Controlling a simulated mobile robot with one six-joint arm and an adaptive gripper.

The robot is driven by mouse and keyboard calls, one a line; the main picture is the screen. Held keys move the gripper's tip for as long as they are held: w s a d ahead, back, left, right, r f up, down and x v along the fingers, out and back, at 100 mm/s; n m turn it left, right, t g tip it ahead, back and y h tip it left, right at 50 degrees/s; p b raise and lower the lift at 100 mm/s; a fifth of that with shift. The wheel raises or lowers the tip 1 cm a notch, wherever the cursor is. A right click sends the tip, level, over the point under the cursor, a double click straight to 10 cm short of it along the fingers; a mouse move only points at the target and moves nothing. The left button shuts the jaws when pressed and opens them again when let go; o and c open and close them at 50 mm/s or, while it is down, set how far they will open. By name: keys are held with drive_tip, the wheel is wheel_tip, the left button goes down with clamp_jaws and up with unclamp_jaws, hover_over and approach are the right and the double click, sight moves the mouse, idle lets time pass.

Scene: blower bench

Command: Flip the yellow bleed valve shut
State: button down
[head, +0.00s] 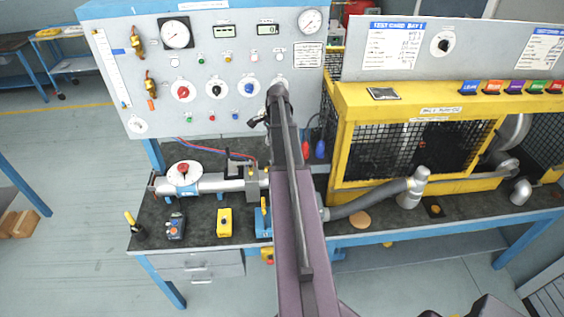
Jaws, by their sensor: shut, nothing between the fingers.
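I cannot tell for sure which part is the yellow bleed valve. Two brass-yellow valves, an upper one (137,42) and a lower one (150,83), are fixed to the left of the grey panel. A small yellow lever (264,205) also stands upright by a blue block on the bench. My gripper (257,121) is small and dark in front of the panel's lower right, right of both brass valves. It is shut and empty; my arm partly hides it.
The grey panel (225,95) carries gauges and knobs. A yellow mesh cage (350,100) stands to the right. The dark bench (205,217) holds a silver pipe (215,184) with a red-and-white dial, a yellow box (225,221) and a grey hose (365,201). Space before the panel's left side looks clear.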

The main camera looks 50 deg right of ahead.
drive_tip(key=s+d+r+m+p, duration=0.1)
drive_tip(key=s+d+m, duration=0.1)
drive_tip(key=d, duration=0.3)
drive_tip(key=s+d+r+m, duration=0.1)
drive_tip(key=d, duration=0.3)
drive_tip(key=shift+s+d+r+m+p, duration=0.4)
drive_tip(key=shift+f, duration=0.2)
drive_tip(key=w+b+x, duration=0.1)
drive_tip(key=b+x, duration=1.8)
drive_tip(key=shift+a+f, duration=0.2)
drive_tip(key=shift+a, duration=0.15)
drive_tip(key=shift+s+d+t, duration=0.15)
drive_tip(key=shift+s+t, duration=0.05)
drive_tip(key=shift+t, duration=0.1)
